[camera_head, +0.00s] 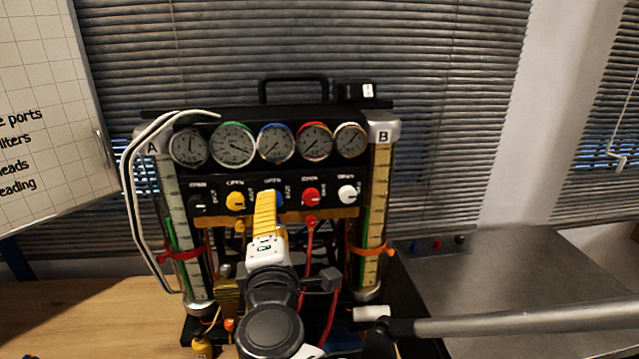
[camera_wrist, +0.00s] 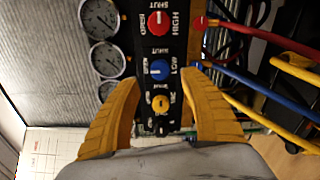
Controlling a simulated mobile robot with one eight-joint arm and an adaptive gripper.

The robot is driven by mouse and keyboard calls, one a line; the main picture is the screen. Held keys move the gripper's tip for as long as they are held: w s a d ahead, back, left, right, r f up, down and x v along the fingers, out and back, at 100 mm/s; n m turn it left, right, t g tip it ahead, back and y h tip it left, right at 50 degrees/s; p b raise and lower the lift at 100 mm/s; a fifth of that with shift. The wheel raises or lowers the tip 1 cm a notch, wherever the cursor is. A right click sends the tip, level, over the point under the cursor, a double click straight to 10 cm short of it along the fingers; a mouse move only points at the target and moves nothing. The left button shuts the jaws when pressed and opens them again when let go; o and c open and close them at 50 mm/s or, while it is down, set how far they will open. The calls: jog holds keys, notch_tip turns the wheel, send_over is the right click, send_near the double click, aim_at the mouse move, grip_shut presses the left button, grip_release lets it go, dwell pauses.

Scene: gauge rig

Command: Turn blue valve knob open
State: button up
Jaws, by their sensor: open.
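The blue valve knob (camera_wrist: 158,69) shows in the wrist view on the black panel, between labels reading OPEN and SHUT. It lies just beyond my fingertips, centred between them. My gripper (camera_wrist: 161,82) has two yellow fingers spread wide, with nothing held. In the head view my gripper (camera_head: 266,198) is in front of the panel and hides most of the blue knob; only a sliver of blue shows beside the finger. Whether a finger touches the knob cannot be told.
The yellow knob (camera_head: 236,200) and red knob (camera_head: 310,196) flank the blue one; a white knob (camera_head: 347,194) is further right. Several gauges (camera_head: 233,144) sit above. A red hose (camera_head: 308,255) hangs below the panel. Tubes A (camera_head: 165,190) and B (camera_head: 381,180) stand at the sides.

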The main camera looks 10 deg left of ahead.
jog(key=v, duration=0.6)
jog(key=w+d+f+m+g+h, duration=0.1)
jog(key=d+f+m+g+h, duration=0.35)
jog(key=d, duration=0.75)
jog(key=w+d+f+m+g+h, duration=0.15)
jog(key=d+f+m, duration=0.35)
jog(key=d+m, duration=0.5)
jog(key=s+d+f+m+g+y+b, duration=0.1)
jog(key=s+d+f+m+g, duration=0.3)
jog(key=s+d+f+m, duration=0.2)
jog(key=s+d+m, duration=0.2)
jog(key=s+d, duration=0.1)
jog(key=s, duration=0.1)
jog(key=shift+s+d+f+y, duration=0.15)
jog(key=shift+s+d+y, duration=0.1)
jog(key=shift+s+y, duration=0.1)
